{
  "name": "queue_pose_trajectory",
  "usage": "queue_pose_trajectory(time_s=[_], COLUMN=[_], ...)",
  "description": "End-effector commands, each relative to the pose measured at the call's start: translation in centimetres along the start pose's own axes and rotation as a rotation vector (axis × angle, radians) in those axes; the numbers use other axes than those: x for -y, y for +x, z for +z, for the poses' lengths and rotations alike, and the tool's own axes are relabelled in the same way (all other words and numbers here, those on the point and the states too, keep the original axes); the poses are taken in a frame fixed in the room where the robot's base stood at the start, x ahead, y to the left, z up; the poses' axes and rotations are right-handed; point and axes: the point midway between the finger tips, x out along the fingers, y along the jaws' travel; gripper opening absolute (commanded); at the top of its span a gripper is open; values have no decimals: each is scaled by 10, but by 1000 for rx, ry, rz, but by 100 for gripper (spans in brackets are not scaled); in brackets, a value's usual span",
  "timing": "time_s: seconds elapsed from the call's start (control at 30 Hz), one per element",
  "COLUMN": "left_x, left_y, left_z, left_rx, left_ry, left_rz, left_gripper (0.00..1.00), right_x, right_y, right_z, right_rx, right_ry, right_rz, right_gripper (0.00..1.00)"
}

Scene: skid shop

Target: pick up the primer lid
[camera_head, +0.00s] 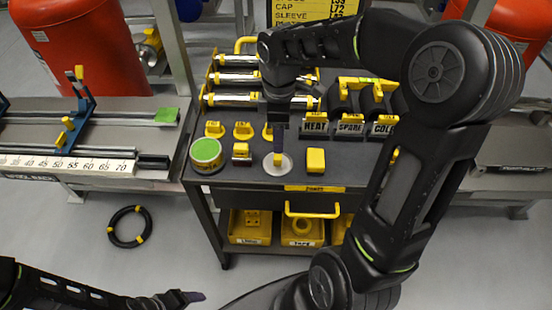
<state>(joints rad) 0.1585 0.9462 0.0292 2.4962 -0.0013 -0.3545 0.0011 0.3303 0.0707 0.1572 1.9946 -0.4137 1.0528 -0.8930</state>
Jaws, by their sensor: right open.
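A pale round disc with a yellow upright part at its middle, which looks like the primer lid (285,169), lies flat on the dark cart top.
A green-topped tin (206,152) stands left of the disc, and a yellow block (316,161) right of it. Small yellow-topped pieces (242,131) and silver tubes (232,99) lie behind. Labelled holders (350,127) stand at the back right. A black ring (129,227) lies on the floor.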

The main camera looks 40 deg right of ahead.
Motion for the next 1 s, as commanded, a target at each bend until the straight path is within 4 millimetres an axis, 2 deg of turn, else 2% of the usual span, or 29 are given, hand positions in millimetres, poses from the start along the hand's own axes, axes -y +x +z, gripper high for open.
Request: queue_pose_trajectory(time_s=[0.33,0.67,0.77,1.0], left_x=[0,-1,-1,-3], left_y=[-1,-1,-4,-8], left_z=[0,0,0,0], left_rx=[-1,-1,-1,0], left_ry=[0,0,0,0], left_rz=[0,0,0,0], left_gripper=[70,70,70,70], right_x=[0,0,0,0], right_y=[26,28,36,71], right_z=[0,0,0,-1], right_rx=[0,-1,0,0], right_ry=[2,1,1,0], right_rz=[-2,-1,-4,-3], right_gripper=[46,46,46,46])
